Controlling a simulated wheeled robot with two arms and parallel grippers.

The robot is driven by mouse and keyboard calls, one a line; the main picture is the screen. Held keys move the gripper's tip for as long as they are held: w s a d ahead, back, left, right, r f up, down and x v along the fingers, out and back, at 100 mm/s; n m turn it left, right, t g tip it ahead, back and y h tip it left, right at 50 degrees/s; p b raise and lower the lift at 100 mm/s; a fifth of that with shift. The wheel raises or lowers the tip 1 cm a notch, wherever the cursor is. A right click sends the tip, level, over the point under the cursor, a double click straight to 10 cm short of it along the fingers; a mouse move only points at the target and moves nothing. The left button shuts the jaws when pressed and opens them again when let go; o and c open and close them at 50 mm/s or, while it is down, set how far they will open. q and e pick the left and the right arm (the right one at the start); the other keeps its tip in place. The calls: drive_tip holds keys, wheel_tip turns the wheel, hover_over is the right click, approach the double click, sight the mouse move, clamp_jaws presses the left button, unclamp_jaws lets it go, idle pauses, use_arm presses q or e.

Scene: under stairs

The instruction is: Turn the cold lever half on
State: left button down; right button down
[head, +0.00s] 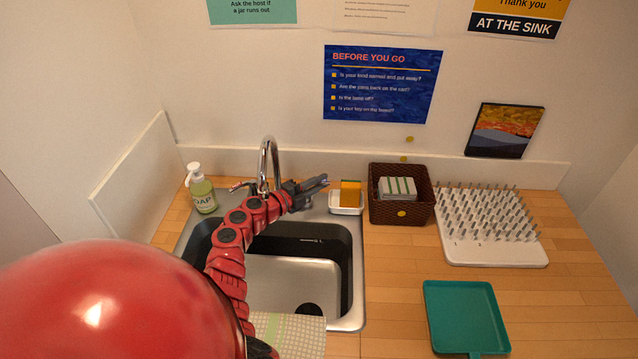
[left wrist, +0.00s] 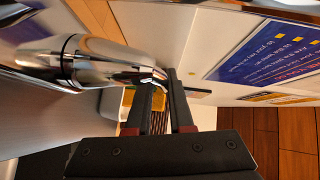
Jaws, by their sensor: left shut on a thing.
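The chrome faucet (head: 268,150) stands behind the black-and-steel sink (head: 340,310). A lever with a reddish mark (head: 238,187) shows on its left side. My left gripper (head: 320,183) is at the right side of the faucet, with the arm crossing over the sink. In the left wrist view, the faucet's chrome body (left wrist: 100,62) is at the left, and the thin cold lever (left wrist: 150,75) runs from it to between my fingertips (left wrist: 161,80). The left gripper is shut on this lever. In the head view the hand and arm mostly hide the lever, so its exact angle is unclear. My right gripper is out of view.
A soap bottle (head: 203,195) stands left of the faucet. Right of the gripper are a white dish (head: 345,209) with a sponge (head: 350,192), a brown basket (head: 385,213) and a white peg rack (head: 495,255). A teal tray (head: 465,315) lies in front. The wall is close behind.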

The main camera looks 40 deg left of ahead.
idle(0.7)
use_arm(q)
drive_tip(key=shift+f, duration=0.2)
drive_tip(key=m+h+b, duration=0.1)
drive_tip(key=b, duration=0.3)
drive_tip(key=s+m+g+h+b, duration=0.1)
drive_tip(key=h+b, duration=0.1)
drive_tip(key=b, duration=0.2)
drive_tip(key=m+g+h+b, duration=0.1)
drive_tip(key=m+h+b, duration=0.1)
drive_tip(key=b, duration=0.2)
drive_tip(key=shift+s+d, duration=0.25)
drive_tip(key=shift+s+g+h+b, duration=0.1)
drive_tip(key=shift+g+h+b, duration=0.2)
drive_tip(key=shift+g+h, duration=0.1)
drive_tip(key=shift+r, duration=0.1)
drive_tip(key=c, duration=0.8)
unclamp_jaws()
drive_tip(key=shift+r, duration=0.1)
